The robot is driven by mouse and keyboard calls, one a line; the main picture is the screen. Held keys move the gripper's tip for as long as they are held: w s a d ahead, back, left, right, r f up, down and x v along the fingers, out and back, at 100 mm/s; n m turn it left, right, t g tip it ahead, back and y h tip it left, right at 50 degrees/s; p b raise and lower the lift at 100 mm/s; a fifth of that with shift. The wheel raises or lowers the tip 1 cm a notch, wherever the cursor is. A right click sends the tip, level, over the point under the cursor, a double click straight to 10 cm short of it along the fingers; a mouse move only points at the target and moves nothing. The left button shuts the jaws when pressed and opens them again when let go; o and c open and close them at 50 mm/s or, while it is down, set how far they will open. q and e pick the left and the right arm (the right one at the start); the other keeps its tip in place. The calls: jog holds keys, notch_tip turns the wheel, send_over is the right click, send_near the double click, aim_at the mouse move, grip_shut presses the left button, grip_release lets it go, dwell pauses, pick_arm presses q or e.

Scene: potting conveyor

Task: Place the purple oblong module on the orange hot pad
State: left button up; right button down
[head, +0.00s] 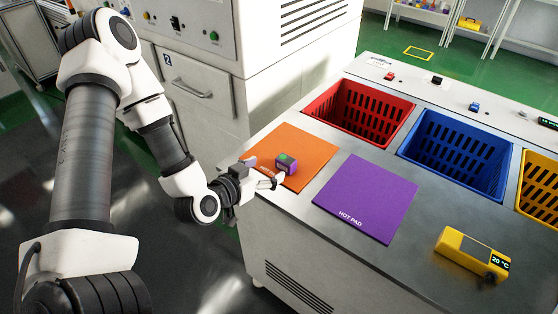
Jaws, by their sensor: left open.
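The purple oblong module (287,166), with a green patch on top, is over the orange hot pad (300,147) near its lower middle. It looks to rest on the pad. My left gripper (273,180) is open, just left of and in front of the module, at the pad's near-left edge. From this angle I cannot tell whether a fingertip touches the module. The gripper and forearm hide the pad's near-left corner and part of its label. My right gripper is not in view.
A purple hot pad (367,198) lies to the right. Behind are a red basket (358,108), a blue basket (455,150) and part of a yellow basket (540,186). A yellow temperature device (470,257) sits at front right. A grey machine cabinet (205,80) stands behind my left arm.

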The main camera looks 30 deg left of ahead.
pick_arm(q)
jog(key=shift+s+r+p, duration=0.55)
jog(key=shift+r+p, duration=0.15)
jog(key=shift+r, duration=0.05)
jog(key=shift+s+p, duration=0.25)
jog(key=shift+p, duration=0.2)
jog(key=s+d+f+g+h, duration=0.1)
jog(key=s+d+f+g, duration=0.2)
jog(key=f, duration=0.3)
jog(key=s+d+f+g, duration=0.2)
jog(key=s+f+g, duration=0.1)
jog(key=s+f, duration=0.15)
jog(key=s+d+f+n+g+y, duration=0.1)
jog(key=s+d+f+g, duration=0.1)
jog(key=s+f+g, duration=0.6)
jog(key=s+f, duration=0.1)
jog(key=s, duration=0.4)
jog(key=shift+d+f+y, duration=0.15)
jog(key=shift+d+y, duration=0.25)
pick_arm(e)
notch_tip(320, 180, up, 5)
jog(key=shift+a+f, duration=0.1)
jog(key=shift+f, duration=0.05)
pick_arm(q)
jog(key=shift+d, duration=0.1)
